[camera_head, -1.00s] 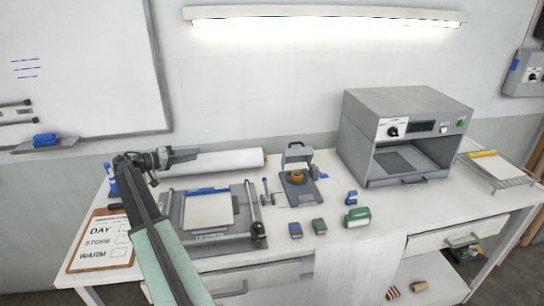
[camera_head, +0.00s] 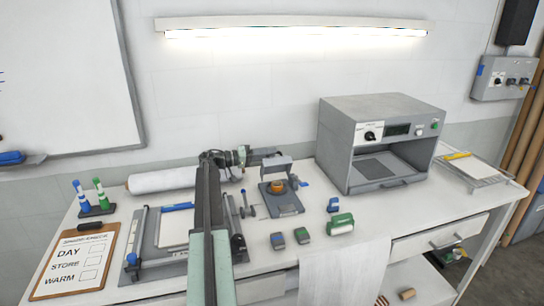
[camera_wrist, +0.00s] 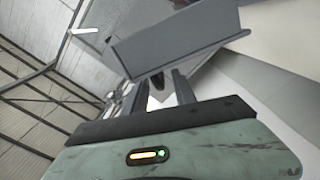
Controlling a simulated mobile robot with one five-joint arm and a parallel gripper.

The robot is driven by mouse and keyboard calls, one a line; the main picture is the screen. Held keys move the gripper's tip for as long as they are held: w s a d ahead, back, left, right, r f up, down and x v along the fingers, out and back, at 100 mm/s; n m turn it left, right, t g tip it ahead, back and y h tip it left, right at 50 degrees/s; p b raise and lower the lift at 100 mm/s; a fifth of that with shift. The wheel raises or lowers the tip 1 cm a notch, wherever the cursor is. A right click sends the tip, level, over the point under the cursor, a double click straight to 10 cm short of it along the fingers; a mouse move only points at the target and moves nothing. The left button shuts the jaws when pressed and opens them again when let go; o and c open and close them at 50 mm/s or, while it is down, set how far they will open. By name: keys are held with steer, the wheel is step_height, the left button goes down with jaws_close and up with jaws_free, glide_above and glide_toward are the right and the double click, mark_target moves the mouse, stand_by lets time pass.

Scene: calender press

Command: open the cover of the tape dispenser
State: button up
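The tape dispenser (camera_head: 287,206) is a grey unit on the bench, right of my arm in the head view, with an orange roll (camera_head: 279,187) in it. Its grey cover (camera_head: 272,168) stands raised at the back, so the roll shows. My gripper (camera_head: 281,155) is at the cover's top edge. In the wrist view a grey panel, seemingly the cover (camera_wrist: 175,38), lies just beyond my gripper (camera_wrist: 160,82). The fingers are apart, with a small dark part showing between them. I cannot tell whether they touch the cover.
A grey oven-like machine (camera_head: 383,143) stands close on the right. A white roll (camera_head: 170,180) lies behind my arm.

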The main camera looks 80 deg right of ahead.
steer(key=shift+x, duration=0.95)
jaws_close()
stand_by(0.6)
